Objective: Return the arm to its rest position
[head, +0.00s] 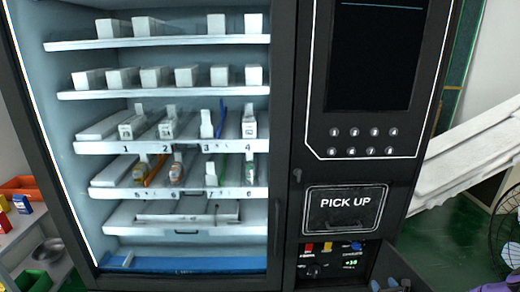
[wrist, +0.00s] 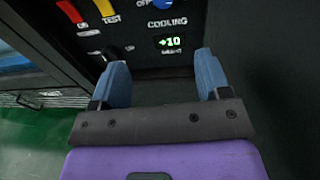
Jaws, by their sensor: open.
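My gripper (wrist: 160,78) has two blue fingers spread apart with nothing between them. In the wrist view it faces a dark control panel with a green cooling readout (wrist: 169,42), a red switch (wrist: 69,11) and a yellow switch (wrist: 104,7). In the head view only a bit of my gripper (head: 391,285) shows at the bottom edge, in front of the lower right of the vending machine (head: 284,130). Whether the fingers touch the panel cannot be told.
The machine has shelves (head: 170,93) of white boxes, a PICK UP flap (head: 344,211) and an open compartment with the control panel (head: 330,262). A dark door (head: 402,268) stands open beside it. A fan (head: 508,228) stands at the right; bins (head: 22,187) are at the left.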

